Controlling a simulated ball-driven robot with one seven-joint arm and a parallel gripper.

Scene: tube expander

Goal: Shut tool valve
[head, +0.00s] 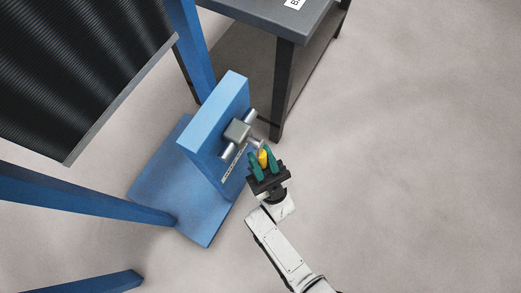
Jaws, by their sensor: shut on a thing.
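The tool valve (237,132) is a grey metal block with short pipe stubs, mounted on the face of a blue upright stand. Its yellow handle (263,158) sticks out towards my arm. My gripper (262,160), with green fingers, is shut on the yellow handle at the right side of the stand. The fingers hide part of the handle, and its exact angle is hard to tell.
The blue stand (213,125) rises from a blue base plate (160,187). A dark grey table (275,19) stands behind at the top. A black ribbed panel (80,65) on blue legs fills the upper left. The floor at right is clear.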

